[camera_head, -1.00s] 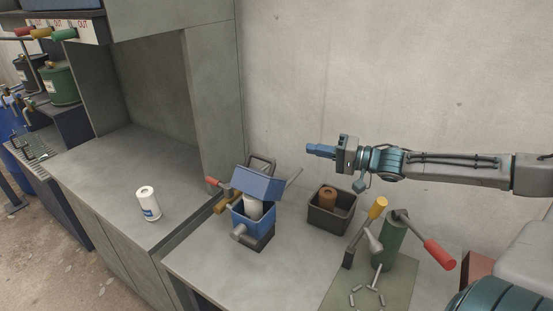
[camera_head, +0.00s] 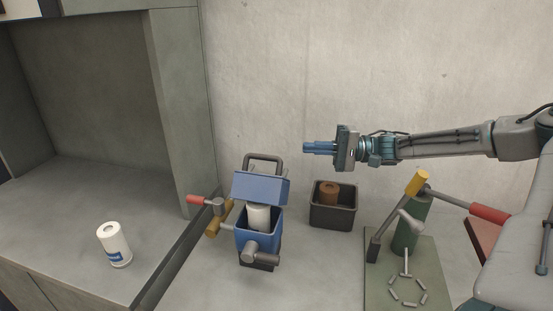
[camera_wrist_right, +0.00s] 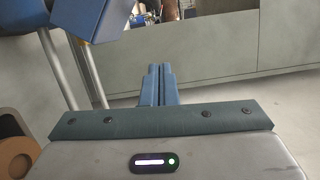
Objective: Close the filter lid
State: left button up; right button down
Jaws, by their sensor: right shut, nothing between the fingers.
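The blue filter housing (camera_head: 258,240) stands on the bench with its blue lid (camera_head: 260,188) raised and tilted open. A white filter (camera_head: 258,217) sits inside the housing. A grey handle loop (camera_head: 264,160) shows behind the lid. My right gripper (camera_head: 308,148) is shut and empty, above and to the right of the lid, pointing left and apart from it. In the right wrist view its blue fingers (camera_wrist_right: 160,84) are together, and part of the blue lid (camera_wrist_right: 85,15) shows at upper left. My left gripper is not in view.
A dark bin (camera_head: 333,212) holding a brown filter (camera_head: 329,193) stands right of the housing. A red-handled lever fixture (camera_head: 405,230) stands on a green mat further right.

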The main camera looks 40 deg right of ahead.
jog(key=w+a, duration=0.1)
jog(key=a, duration=0.2)
jog(key=w+a, duration=0.1)
jog(key=a, duration=0.2)
jog(key=w+a, duration=0.1)
jog(key=a, duration=0.2)
jog(key=shift+a+r+p, duration=0.3)
jog(key=shift+r, duration=0.05)
jog(key=shift+s+a, duration=0.2)
jog(key=shift+s, duration=0.2)
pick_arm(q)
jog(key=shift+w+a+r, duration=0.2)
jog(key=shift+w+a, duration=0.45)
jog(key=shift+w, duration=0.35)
pick_arm(e)
jog(key=shift+w+f, duration=0.1)
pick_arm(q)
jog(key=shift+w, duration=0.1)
